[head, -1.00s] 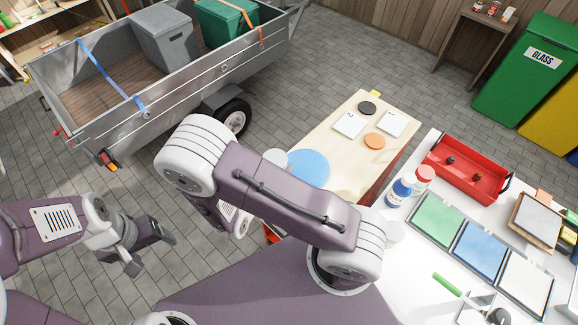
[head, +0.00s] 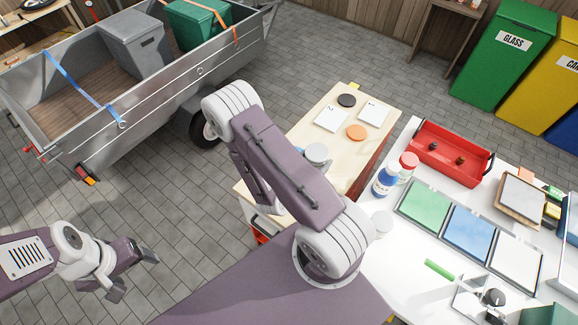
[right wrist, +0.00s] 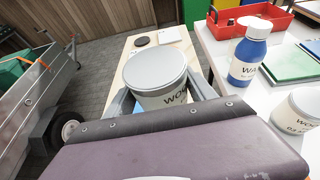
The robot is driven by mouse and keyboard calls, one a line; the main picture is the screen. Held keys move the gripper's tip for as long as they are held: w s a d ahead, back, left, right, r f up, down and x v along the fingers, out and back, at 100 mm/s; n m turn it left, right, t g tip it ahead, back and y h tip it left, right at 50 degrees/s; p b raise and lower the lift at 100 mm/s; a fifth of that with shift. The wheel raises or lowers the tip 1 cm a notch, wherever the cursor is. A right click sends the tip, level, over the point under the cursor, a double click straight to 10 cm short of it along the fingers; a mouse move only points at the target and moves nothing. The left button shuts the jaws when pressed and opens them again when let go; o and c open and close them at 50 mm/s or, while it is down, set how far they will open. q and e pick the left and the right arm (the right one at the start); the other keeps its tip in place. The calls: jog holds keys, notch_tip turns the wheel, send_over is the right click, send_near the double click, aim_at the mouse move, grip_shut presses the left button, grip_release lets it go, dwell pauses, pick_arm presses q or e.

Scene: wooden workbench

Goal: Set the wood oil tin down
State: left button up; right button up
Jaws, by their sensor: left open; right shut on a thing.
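The wood oil tin (right wrist: 155,70) has a grey lid and a pale label with dark lettering, partly cut off. My right gripper (right wrist: 163,97) is shut around its sides. In the head view the grey lid (head: 316,153) shows beside my right forearm, over the pale wooden workbench (head: 325,141); the right gripper is mostly hidden there. I cannot tell whether the tin's base touches the bench. My left gripper (head: 136,273) is open and empty over the paved floor at lower left.
An orange disc (head: 356,132), a black disc (head: 346,100) and two white cards (head: 331,118) lie on the bench. A trailer (head: 140,120) stands left.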

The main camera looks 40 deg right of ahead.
jog(key=w+f+b, duration=0.1)
jog(key=b, duration=0.1)
jog(key=w+f+b, duration=0.1)
jog(key=b, duration=0.1)
jog(key=shift+w+a+f, duration=0.1)
jog(key=shift+w+a, duration=0.25)
jog(key=shift+w, duration=0.05)
jog(key=w+f, duration=0.1)
jog(key=w, duration=0.2)
jog(key=w+a+f+p, duration=0.1)
jog(key=w+f, duration=0.1)
jog(key=w, duration=0.1)
jog(key=w+f+p, duration=0.1)
jog(key=w, duration=0.1)
jog(key=shift+w+a+f, duration=0.2)
jog(key=shift+w+f, duration=0.1)
jog(key=shift+w, duration=0.1)
notch_tip(320, 180, down, 4)
jog(key=shift+f, duration=0.1)
jog(key=o, duration=1.8)
jog(key=shift+f, duration=0.1)
jog(key=shift+c, duration=0.2)
